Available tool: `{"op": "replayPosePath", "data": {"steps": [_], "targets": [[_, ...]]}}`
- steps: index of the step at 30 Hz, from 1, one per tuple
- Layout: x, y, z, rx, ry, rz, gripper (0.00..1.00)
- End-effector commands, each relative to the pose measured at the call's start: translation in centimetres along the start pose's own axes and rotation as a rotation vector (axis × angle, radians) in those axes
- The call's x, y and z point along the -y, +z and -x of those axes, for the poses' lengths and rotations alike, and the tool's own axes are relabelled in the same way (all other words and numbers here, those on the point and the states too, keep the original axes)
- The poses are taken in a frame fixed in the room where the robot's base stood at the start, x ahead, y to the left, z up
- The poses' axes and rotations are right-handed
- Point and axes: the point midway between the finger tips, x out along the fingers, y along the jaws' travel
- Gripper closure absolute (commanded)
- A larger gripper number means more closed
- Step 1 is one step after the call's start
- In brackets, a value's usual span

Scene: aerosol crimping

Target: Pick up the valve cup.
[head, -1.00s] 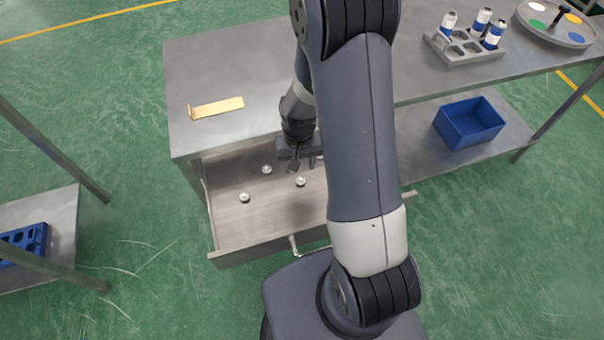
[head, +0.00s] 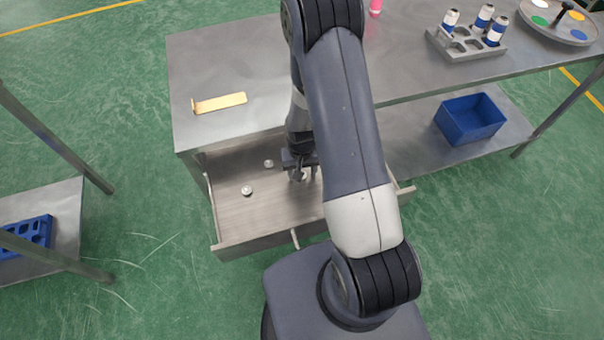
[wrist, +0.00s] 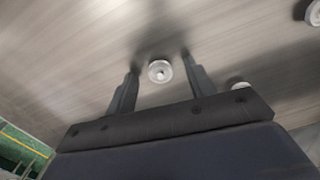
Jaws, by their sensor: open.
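In the wrist view a small round silver valve cup (wrist: 160,71) lies on the drawer floor, between and just beyond the tips of my two fingers. My gripper (wrist: 160,62) is open, with a finger to each side of this cup and a gap on both sides. In the head view my gripper (head: 302,175) is low inside the open drawer (head: 225,212) and hides that cup. Two other valve cups show in the head view, one at the left (head: 247,190) and one farther back (head: 268,164). The wrist view also shows two cups at its right side, one partly covered by my gripper body.
The drawer's walls surround my gripper. A metal table (head: 215,65) stands above, with a brass-coloured plate (head: 219,103), a grey rack (head: 470,48) of cans and a round tray (head: 553,25). A blue bin (head: 470,118) sits on the lower shelf. A blue holder (head: 35,232) is at left.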

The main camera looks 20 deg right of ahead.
Motion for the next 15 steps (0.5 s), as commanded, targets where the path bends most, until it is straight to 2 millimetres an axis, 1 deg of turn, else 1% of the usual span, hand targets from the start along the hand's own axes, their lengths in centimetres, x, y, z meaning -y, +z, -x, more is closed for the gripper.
{"op": "replayPosePath", "data": {"steps": [5, 15], "targets": [[0.01, -0.01, -0.01, 0.0, 0.0, 0.0, 0.49], [0.01, 0.01, 0.01, 0.0, 0.0, 0.0, 0.76]]}}
